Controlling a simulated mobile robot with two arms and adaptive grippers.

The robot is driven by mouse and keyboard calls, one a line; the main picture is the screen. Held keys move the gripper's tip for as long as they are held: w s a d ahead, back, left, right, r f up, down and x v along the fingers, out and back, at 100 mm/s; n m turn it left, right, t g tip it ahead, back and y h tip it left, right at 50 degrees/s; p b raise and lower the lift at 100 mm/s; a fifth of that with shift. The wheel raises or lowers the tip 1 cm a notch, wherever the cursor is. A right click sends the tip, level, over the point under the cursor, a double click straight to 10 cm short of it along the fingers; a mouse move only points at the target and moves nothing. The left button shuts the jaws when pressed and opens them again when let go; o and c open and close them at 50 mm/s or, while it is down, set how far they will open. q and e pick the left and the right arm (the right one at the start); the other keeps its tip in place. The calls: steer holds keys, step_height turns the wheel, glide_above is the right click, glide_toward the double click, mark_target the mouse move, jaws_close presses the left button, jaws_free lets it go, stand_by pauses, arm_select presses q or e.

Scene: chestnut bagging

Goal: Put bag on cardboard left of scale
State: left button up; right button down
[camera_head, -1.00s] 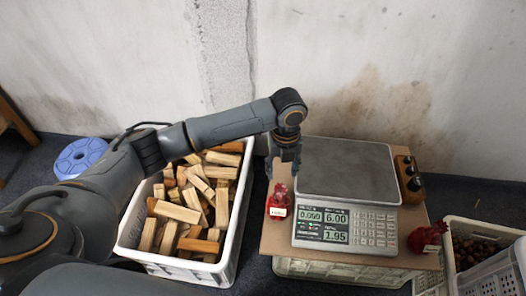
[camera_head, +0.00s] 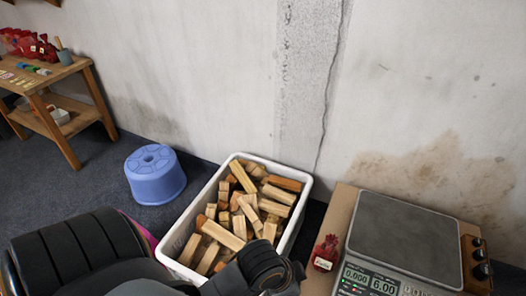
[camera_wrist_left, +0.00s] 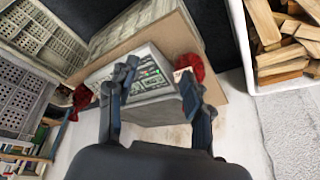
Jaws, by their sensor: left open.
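A red net bag (camera_head: 325,252) with a pale label sits on the cardboard (camera_head: 343,212), left of the scale (camera_head: 408,238) in the head view. The same bag (camera_wrist_left: 189,66) shows in the left wrist view behind one finger of my left gripper (camera_wrist_left: 158,84). That gripper is open with nothing between its fingers, and appears apart from the bag. A second red bag (camera_wrist_left: 81,99) lies on the other side of the scale in the wrist view. My right gripper is not in view.
A white crate (camera_head: 183,232) of wood blocks stands left of the cardboard. A blue stool (camera_head: 155,176) and a wooden table (camera_head: 42,82) with more red bags are farther left. The wall rises close behind. Grey crates (camera_wrist_left: 38,30) show in the wrist view.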

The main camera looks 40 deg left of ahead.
arm_select(q)
steer(key=s+a+n+y, duration=0.2)
steer(key=s+a+n, duration=0.2)
steer(key=a+n, duration=0.1)
steer(key=shift+s+a+r, duration=0.15)
steer(key=shift+s+a, duration=0.2)
steer(key=shift+a, duration=0.25)
